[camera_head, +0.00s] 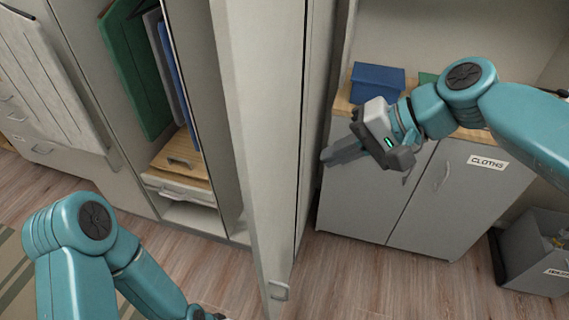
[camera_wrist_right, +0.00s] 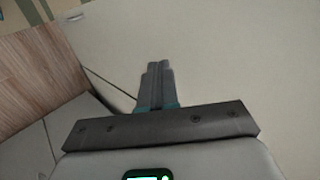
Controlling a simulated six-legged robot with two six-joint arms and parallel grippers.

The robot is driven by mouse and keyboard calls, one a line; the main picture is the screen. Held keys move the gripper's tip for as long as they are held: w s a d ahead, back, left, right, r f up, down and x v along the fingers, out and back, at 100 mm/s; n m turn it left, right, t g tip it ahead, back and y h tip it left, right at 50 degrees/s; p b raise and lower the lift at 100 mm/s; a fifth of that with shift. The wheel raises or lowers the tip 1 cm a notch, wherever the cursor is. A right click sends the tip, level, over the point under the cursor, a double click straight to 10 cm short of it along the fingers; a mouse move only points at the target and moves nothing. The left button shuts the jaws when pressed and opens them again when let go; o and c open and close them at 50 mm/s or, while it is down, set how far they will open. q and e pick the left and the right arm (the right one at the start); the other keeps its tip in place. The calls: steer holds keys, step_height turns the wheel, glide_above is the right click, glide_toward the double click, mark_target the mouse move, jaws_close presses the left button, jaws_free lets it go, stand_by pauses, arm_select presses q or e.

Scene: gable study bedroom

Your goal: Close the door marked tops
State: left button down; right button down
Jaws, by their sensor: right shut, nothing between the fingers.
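A tall pale door (camera_head: 262,160) stands open in the middle of the head view, seen nearly edge-on, with a small handle (camera_head: 279,291) near its lower end. No "tops" label shows on it. My right gripper (camera_head: 328,158) is just right of the door, fingers pointing left toward it. In the right wrist view its fingers (camera_wrist_right: 158,70) are shut and empty in front of a broad pale panel (camera_wrist_right: 235,65). Whether they touch the panel I cannot tell. My left arm is at the lower left; its gripper is not clearly in view.
The open cabinet holds a green board (camera_head: 133,70), other upright boards and a wooden box (camera_head: 182,165). Right of the door is a low grey cupboard (camera_head: 370,205) labelled "CLOTHS", with a blue box (camera_head: 377,80) on top. A grey bin (camera_head: 535,255) stands far right. Wood floor shows in front.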

mark_target(267, 172)
steer(key=a+f, duration=0.1)
steer(key=a, duration=0.1)
steer(key=w+a+f, duration=0.1)
steer(key=a+f, duration=0.1)
steer(key=a, duration=0.1)
steer(key=a+f+p, duration=0.1)
steer(key=a, duration=0.1)
steer(key=shift+w+a+f, duration=0.15)
steer(key=shift+w+a, duration=0.2)
steer(key=shift+a, duration=0.05)
steer(key=shift+s+a, duration=0.15)
steer(key=shift+a, duration=0.35)
steer(key=shift+w+f, duration=0.15)
steer(key=shift+w, duration=0.35)
steer(key=shift+s+r, duration=0.2)
steer(key=shift+s, duration=0.15)
steer(key=shift+w+a, duration=0.1)
